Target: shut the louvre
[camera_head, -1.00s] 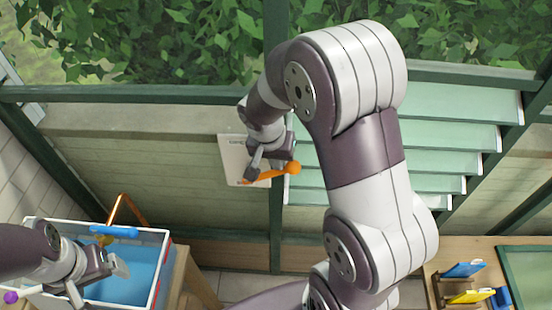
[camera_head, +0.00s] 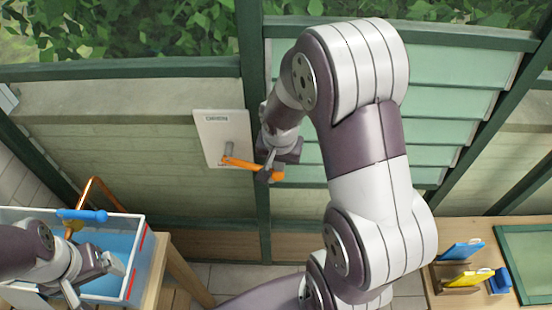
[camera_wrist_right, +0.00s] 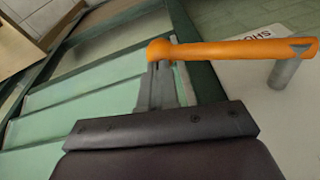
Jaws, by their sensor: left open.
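The louvre (camera_head: 445,105) is a bank of pale green slats in a dark green frame, partly hidden behind my right arm. Its slats lie nearly flat against each other, with thin dark lines between them. An orange lever (camera_head: 240,163) sits on a grey pivot on a white plate (camera_head: 208,130) left of the louvre. It points right and slightly down. My right gripper (camera_head: 268,172) is at the lever's knob end and appears shut on it. The wrist view shows the lever (camera_wrist_right: 240,50) across the fingertips (camera_wrist_right: 163,70).
A wooden table (camera_head: 440,230) at lower right holds a yellow item (camera_head: 468,278) and blue items. A green frame post (camera_head: 255,100) stands beside the plate.

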